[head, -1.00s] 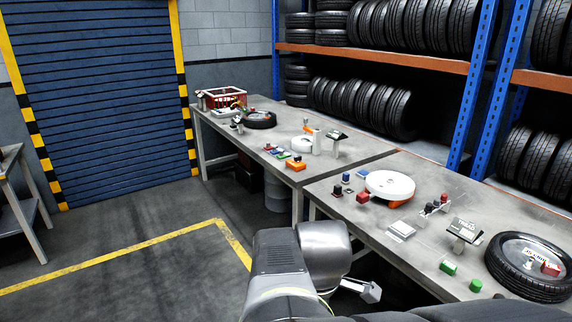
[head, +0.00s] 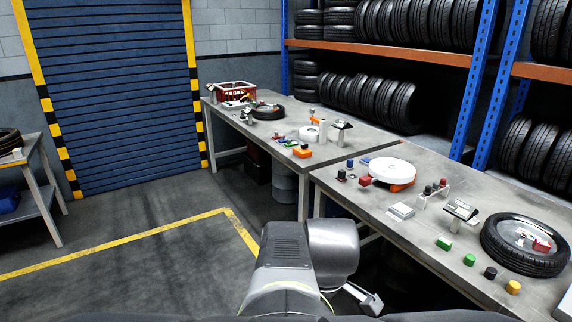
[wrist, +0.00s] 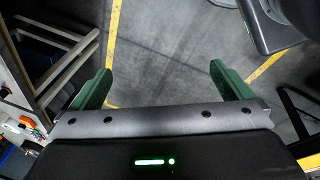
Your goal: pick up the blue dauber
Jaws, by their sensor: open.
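A small blue-topped object, which looks like the blue dauber (head: 350,163), stands on the near workbench (head: 350,201), left of a white round turntable (head: 392,171). It is small in the head view, so its shape is unclear. My gripper (wrist: 161,84) is open and empty in the wrist view, its two green fingers wide apart above the floor. In the head view only part of my gripper (head: 370,302) shows, low in front of the bench and well away from the blue dauber. The wrist view does not show the dauber clearly.
A black-topped piece (head: 341,175) and a red piece (head: 365,181) stand close by the blue one. A small rack (head: 434,190), a tyre (head: 525,245) and several coloured pieces lie to the right. The floor left of the bench is clear.

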